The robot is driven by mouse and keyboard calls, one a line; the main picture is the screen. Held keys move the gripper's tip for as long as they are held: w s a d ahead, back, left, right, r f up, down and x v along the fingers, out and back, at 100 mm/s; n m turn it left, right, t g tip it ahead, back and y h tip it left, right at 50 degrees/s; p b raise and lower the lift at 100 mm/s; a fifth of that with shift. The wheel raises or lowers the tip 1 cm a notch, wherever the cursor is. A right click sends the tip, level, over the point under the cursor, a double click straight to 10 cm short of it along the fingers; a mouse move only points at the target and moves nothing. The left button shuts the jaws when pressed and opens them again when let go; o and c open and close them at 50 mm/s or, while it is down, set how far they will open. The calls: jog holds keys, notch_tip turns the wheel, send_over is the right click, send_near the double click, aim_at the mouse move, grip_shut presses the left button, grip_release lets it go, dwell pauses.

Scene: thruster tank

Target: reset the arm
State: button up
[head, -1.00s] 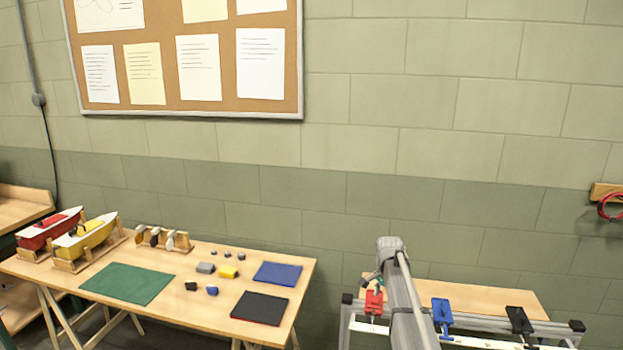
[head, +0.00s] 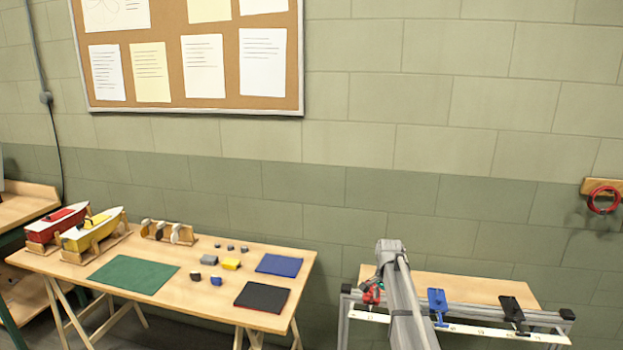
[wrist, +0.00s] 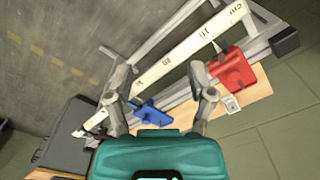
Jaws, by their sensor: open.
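My gripper (wrist: 160,82) is open and empty in the wrist view, its two fingers spread apart. The scale rail, a blue clamp-like piece (wrist: 152,112) and a red clamp-like piece (wrist: 232,70) show beyond the fingers. In the head view my grey arm reaches up from the bottom edge over the frame; the gripper itself is mostly hidden behind it. The red piece (head: 372,293) is partly covered there, just left of my arm. The blue piece (head: 438,305) stands just right of my arm.
The metal frame with its pale scale rail (head: 470,328) carries a black piece (head: 513,313) farther right. A wooden table (head: 215,300) at left holds model boats (head: 95,232), propellers (head: 165,232), small blocks and mats. A red ring (head: 604,200) hangs on the wall.

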jog(key=s+a+f+n+b, duration=0.1)
jog(key=s+a+n, duration=0.1)
jog(key=s, duration=0.7)
jog(key=s+a+f+n+b, duration=0.1)
jog(key=s+a+n, duration=0.1)
jog(key=s+n, duration=0.3)
jog(key=s+a+f+n+b, duration=0.1)
jog(key=s+n, duration=0.3)
jog(key=s, duration=1)
jog(key=shift+a+f, duration=0.15)
jog(key=shift+a, duration=0.45)
